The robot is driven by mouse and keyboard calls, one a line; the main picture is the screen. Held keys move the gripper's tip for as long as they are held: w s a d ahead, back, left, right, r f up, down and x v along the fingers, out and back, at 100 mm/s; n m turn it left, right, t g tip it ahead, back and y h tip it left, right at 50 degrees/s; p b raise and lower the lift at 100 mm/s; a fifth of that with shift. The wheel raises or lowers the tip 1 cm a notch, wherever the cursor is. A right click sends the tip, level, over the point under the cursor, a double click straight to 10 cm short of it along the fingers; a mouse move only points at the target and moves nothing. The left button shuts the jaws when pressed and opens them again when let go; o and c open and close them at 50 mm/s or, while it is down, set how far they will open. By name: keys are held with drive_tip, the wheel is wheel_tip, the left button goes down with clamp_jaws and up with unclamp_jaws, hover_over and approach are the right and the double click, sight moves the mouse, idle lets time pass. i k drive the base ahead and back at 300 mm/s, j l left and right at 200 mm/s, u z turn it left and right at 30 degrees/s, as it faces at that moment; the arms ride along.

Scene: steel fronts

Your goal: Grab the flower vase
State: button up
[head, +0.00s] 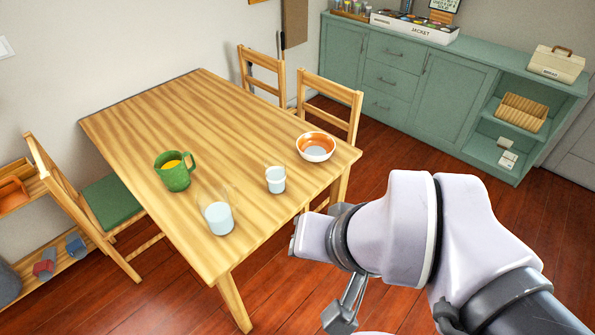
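No vase with flowers in it shows in the head view. Two clear glass vessels with pale contents stand upright on the wooden table (160,115): a larger glass (219,218) near the front edge and a smaller glass (275,181) to its right. I cannot tell whether either is the vase. My arm reaches in from the lower right, beside the table's right edge. A grey metal part of my gripper (341,317) hangs below the wrist, apart from both glasses. Its fingertips are not clear, so I cannot tell whether it is open or shut.
A green mug (175,171) with orange contents and an orange and white bowl (315,147) also stand on the table. Wooden chairs (333,97) are at its far right side, and one with a green seat (108,202) is at left. A green cabinet (420,90) stands behind.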

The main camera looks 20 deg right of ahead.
sight(274, 165)
drive_tip(key=i+l+u, duration=0.7)
drive_tip(key=l+u, duration=0.25)
drive_tip(key=l, duration=0.15)
drive_tip(key=i+l+u, duration=0.25)
drive_tip(key=l, duration=0.15)
drive_tip(key=l+u, duration=0.2)
drive_tip(key=l, duration=0.15)
drive_tip(key=l+u, duration=0.25)
drive_tip(key=l, duration=0.15)
drive_tip(key=i, duration=0.05)
